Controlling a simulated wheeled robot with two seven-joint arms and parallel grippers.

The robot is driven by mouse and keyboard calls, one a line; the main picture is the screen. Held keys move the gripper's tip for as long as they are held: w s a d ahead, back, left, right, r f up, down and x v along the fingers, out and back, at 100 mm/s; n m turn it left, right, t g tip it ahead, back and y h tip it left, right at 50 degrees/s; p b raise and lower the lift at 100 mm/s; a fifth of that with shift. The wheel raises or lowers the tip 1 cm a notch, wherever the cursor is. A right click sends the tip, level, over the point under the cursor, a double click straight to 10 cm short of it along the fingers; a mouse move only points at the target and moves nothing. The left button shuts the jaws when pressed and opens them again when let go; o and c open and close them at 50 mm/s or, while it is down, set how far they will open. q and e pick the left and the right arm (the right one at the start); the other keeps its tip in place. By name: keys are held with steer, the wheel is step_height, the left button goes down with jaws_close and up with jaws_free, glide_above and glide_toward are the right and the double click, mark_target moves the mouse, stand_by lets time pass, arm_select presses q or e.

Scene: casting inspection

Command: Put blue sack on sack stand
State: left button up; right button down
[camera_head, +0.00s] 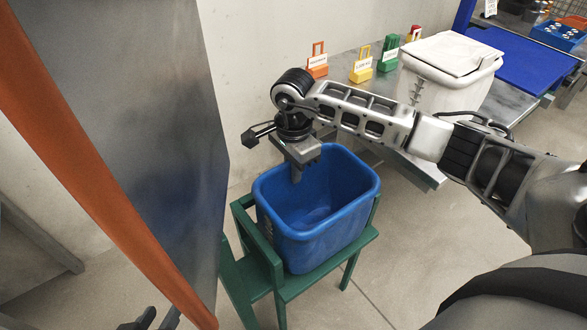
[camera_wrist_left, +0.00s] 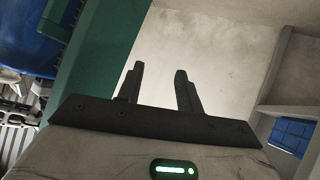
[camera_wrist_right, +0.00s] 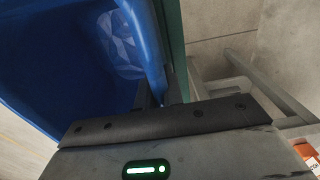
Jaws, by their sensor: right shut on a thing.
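The blue sack (camera_head: 335,243) looks like an open, rigid tub and appears to sit on the green sack stand (camera_head: 256,240), upright and empty. My left gripper (camera_head: 152,321) is low at the bottom edge of the head view, left of the stand. In the left wrist view its fingers (camera_wrist_left: 160,85) are apart with nothing between them. The sack's underside is hidden, so its exact seating cannot be told.
A large grey panel with an orange edge (camera_head: 95,160) stands close on the left. A metal table (camera_head: 430,172) behind carries a white bin (camera_head: 450,70) and orange, yellow and green tagged items (camera_head: 362,66). Floor right of the stand is clear.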

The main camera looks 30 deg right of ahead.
steer(key=shift+f, duration=0.15)
arm_select(q)
steer(key=shift+s+d+f, duration=0.1)
steer(key=shift+s+f, duration=0.1)
arm_select(e)
steer(key=c, duration=1.5)
jaws_free()
arm_select(q)
steer(key=shift+r, duration=0.1)
